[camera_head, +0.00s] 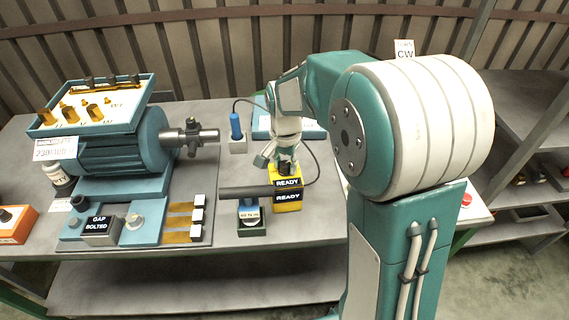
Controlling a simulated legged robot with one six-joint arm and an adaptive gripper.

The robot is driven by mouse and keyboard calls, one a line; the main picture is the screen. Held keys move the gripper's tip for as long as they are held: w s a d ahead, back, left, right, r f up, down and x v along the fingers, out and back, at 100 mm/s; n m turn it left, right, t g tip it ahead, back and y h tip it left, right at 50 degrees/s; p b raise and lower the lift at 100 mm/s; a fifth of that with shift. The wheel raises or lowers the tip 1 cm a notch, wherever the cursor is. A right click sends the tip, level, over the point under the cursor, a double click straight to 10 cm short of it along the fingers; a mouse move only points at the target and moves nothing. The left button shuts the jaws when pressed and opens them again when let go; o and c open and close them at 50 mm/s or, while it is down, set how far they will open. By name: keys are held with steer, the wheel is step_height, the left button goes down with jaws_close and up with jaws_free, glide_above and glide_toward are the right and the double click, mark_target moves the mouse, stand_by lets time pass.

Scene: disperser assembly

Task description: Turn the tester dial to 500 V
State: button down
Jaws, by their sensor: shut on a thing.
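The yellow tester (289,205) stands on the grey bench, right of the middle. It has two black panels that both read READY. My gripper (285,166) points down over the top of the tester and is shut on the dial there. The fingers and their shadow hide most of the dial, so its marks and the voltage it points to cannot be read. A dark cable loops around the right of the gripper.
Left of the tester, a dark horizontal bar sits on a blue-handled stand (250,215). A blue probe (236,127) stands behind. A big blue motor (120,145) with terminals fills the left bench (330,215). An orange box (14,225) sits far left. My arm hides the bench's right.

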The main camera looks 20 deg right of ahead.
mark_target(285, 163)
steer(key=shift+s+f+m, duration=0.15)
steer(key=shift+f+m, duration=0.05)
steer(key=shift+m, duration=0.9)
steer(key=shift+c, duration=1.3)
jaws_free()
steer(key=shift+r, duration=0.1)
steer(key=shift+r, duration=0.2)
step_height(285, 163, up, 12)
steer(key=shift+w+f, duration=0.2)
steer(key=shift+f, duration=0.05)
